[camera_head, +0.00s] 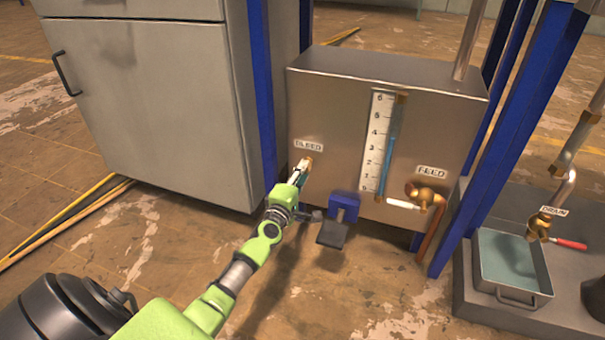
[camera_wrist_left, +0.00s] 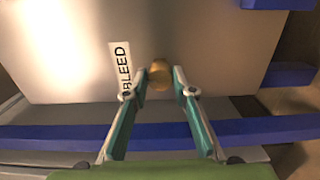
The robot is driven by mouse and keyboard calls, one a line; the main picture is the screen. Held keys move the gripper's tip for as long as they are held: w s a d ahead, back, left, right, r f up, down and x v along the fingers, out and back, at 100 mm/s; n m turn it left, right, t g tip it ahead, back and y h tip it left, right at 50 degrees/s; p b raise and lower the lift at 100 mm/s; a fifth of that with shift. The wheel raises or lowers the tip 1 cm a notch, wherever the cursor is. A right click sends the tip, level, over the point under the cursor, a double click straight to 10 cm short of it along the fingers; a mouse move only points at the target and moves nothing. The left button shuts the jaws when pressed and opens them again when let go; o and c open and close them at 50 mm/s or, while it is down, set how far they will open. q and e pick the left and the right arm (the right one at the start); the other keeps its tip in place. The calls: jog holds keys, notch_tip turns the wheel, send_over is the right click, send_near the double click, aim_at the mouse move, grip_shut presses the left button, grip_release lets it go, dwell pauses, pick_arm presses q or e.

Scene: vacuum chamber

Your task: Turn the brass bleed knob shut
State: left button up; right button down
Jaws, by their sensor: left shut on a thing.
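The brass bleed knob (camera_wrist_left: 159,75) sits on the front of the steel tank (camera_head: 340,110), beside the BLEED label (camera_wrist_left: 121,68). In the head view only a small part of the knob (camera_head: 308,160) shows beyond my gripper. My left gripper (camera_head: 303,170) reaches the tank front from below left. In the left wrist view its two fingers (camera_wrist_left: 158,78) stand on either side of the knob and are shut on it. The knob's turn angle cannot be told. My right gripper is not in view.
The tank also bears a level gauge (camera_head: 378,145) and a brass FEED valve (camera_head: 425,196). A blue bracket with a dark pedal (camera_head: 333,232) sticks out below. Blue posts (camera_head: 263,90) flank the tank. A DRAIN valve (camera_head: 540,225) hangs over a water tray (camera_head: 540,285) at right.

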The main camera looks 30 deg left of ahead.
pick_arm(q)
jog(key=shift+a, duration=0.15)
jog(key=o, duration=1.1)
jog(key=v, duration=1.2)
